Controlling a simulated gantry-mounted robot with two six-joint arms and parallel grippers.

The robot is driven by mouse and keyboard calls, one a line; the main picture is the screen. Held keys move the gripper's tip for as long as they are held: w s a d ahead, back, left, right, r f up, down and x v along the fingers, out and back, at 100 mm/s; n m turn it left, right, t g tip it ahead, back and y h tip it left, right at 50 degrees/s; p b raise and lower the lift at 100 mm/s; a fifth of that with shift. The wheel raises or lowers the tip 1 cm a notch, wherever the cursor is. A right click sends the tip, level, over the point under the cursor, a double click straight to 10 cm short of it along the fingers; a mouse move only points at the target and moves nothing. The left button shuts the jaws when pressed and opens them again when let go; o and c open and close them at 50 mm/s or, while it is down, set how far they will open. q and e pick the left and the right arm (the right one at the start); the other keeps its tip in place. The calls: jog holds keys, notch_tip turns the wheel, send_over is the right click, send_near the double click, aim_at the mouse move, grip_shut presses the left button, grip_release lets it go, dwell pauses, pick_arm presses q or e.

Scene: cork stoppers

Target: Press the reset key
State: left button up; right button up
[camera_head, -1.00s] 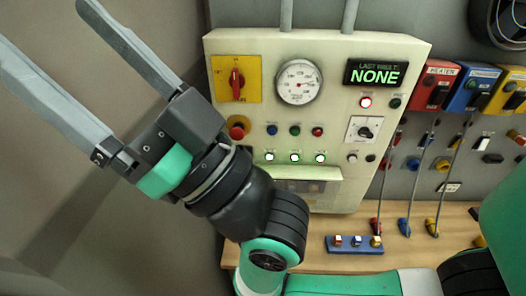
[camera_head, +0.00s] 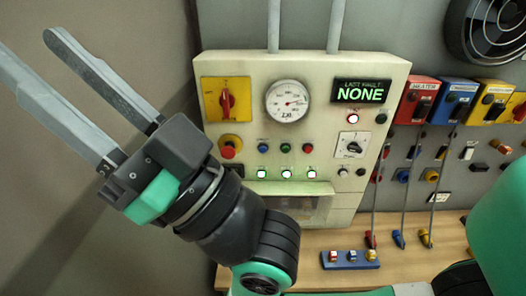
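A cream control panel (camera_head: 393,72) stands upright at the back. Its display (camera_head: 360,91) reads "LAST FAULT NONE". A lit red-rimmed button (camera_head: 353,118) and a dark button (camera_head: 380,118) sit below the display. Blue (camera_head: 262,145), green (camera_head: 285,147) and red (camera_head: 307,148) buttons sit below the gauge, above three lit lamps (camera_head: 286,174). The labels are too small to read, so I cannot tell which is the reset key. My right gripper (camera_head: 26,48), its arm reaching across from the right, is open and empty, left of the panel and touching nothing. My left gripper is out of view.
The panel also has a red rotary switch (camera_head: 228,100), a red mushroom button (camera_head: 230,147), a gauge (camera_head: 288,101) and a selector knob (camera_head: 354,147). A blue block with small keys (camera_head: 350,266) lies on the wooden bench (camera_head: 320,238). Coloured switch boxes (camera_head: 416,101) hang at right.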

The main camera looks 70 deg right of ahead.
grip_shut()
dwell(1.3)
